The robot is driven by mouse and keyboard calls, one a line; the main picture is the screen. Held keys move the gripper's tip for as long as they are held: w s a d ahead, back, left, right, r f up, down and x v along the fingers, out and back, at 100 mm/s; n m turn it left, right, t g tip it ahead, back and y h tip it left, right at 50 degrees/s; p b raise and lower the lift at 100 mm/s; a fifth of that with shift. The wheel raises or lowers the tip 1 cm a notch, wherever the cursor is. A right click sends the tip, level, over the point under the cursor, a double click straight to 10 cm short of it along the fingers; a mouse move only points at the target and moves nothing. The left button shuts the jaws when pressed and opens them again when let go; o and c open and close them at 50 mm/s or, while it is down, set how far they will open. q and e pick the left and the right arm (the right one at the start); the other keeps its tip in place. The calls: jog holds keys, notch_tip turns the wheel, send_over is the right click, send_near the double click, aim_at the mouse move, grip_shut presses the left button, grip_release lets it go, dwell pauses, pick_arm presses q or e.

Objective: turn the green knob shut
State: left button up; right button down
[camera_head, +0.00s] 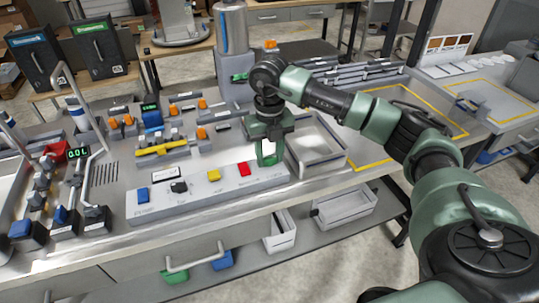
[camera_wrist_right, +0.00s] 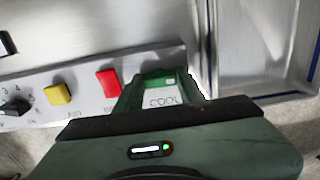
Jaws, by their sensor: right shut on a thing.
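My right gripper (camera_head: 268,150) is lowered at the right end of a grey control panel (camera_head: 210,195). In the right wrist view its two fingers (camera_wrist_right: 160,90) are shut on a bright green piece (camera_wrist_right: 158,76), which I take to be the green knob. A white face marked "COOL" (camera_wrist_right: 164,98) shows between the fingers. The fingers hide most of the knob, and I cannot tell how far it is turned. A red button (camera_head: 244,169) and a yellow button (camera_head: 214,175) sit to the left of the gripper on the panel. My left gripper is not in view.
A metal cylinder (camera_head: 232,28) stands behind the gripper, with a small green part (camera_head: 240,77) near its base. An open metal tray (camera_head: 318,150) lies just right of the gripper. Levers and a lit display (camera_head: 77,153) crowd the left.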

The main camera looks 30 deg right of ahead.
aim_at(270, 158)
jog(key=shift+r, duration=0.1)
dwell(0.3)
jog(key=c, duration=0.9)
grip_release()
notch_tip(270, 158, up, 8)
jog(key=shift+f+b, duration=0.1)
jog(key=shift+b, duration=0.6)
jog(key=shift+f, duration=0.1)
